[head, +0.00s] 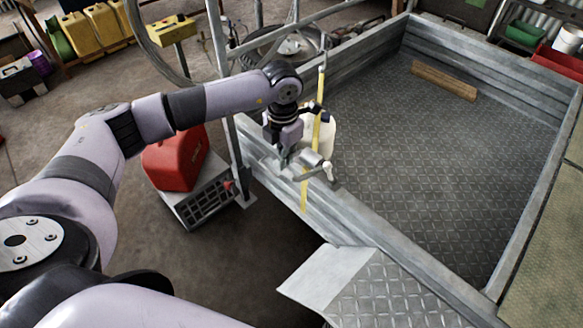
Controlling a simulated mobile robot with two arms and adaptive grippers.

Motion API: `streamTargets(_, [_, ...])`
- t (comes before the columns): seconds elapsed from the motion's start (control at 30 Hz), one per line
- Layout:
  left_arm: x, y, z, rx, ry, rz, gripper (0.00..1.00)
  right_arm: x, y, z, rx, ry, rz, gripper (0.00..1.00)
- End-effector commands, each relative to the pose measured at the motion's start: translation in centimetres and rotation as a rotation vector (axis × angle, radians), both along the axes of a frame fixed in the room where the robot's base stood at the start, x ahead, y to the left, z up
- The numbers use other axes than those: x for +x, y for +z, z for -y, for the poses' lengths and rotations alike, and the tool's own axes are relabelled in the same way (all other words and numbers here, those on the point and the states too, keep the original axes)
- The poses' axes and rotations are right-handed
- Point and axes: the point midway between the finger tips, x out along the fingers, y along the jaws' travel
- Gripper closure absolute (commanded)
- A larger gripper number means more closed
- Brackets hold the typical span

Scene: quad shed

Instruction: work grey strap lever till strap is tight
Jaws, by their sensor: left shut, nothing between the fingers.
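A yellow strap (317,130) runs from a hook at the trailer's rail down over the near side wall and hangs a short way outside it. A grey ratchet with its lever (312,167) sits on the strap at the top of the wall, with a pale knob at its right end. My left gripper (285,166) points down right beside the ratchet, on its left. It is shut with nothing held; whether it touches the lever I cannot tell. A white container (328,142) stands behind the strap, partly hidden. My right gripper is not in view.
The trailer bed (430,150) is mostly clear, with a wooden block (444,80) at its far wall. A metal post (222,90) rises near my arm. A metal ramp (370,290) lies in front.

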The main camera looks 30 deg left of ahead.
Motion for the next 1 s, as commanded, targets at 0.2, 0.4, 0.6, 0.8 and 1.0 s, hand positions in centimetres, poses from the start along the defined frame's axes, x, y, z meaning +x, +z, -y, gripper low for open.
streamTargets(0.2, [0.0,1.2,0.0,0.0,0.0,0.001,1.0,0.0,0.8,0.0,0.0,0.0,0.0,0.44])
streamTargets(0.4, [0.1,3.3,0.0,-0.002,0.0,0.002,1.0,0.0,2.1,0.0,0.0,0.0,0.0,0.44])
streamTargets(0.6, [0.0,5.3,0.0,-0.001,0.0,0.002,1.0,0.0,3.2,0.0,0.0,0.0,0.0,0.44])
streamTargets(0.8, [0.0,6.1,0.0,0.0,0.0,0.001,1.0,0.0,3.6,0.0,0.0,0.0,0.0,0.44])
streamTargets(1.0, [0.0,6.0,0.0,0.0,0.0,0.001,1.0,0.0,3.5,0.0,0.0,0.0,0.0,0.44])
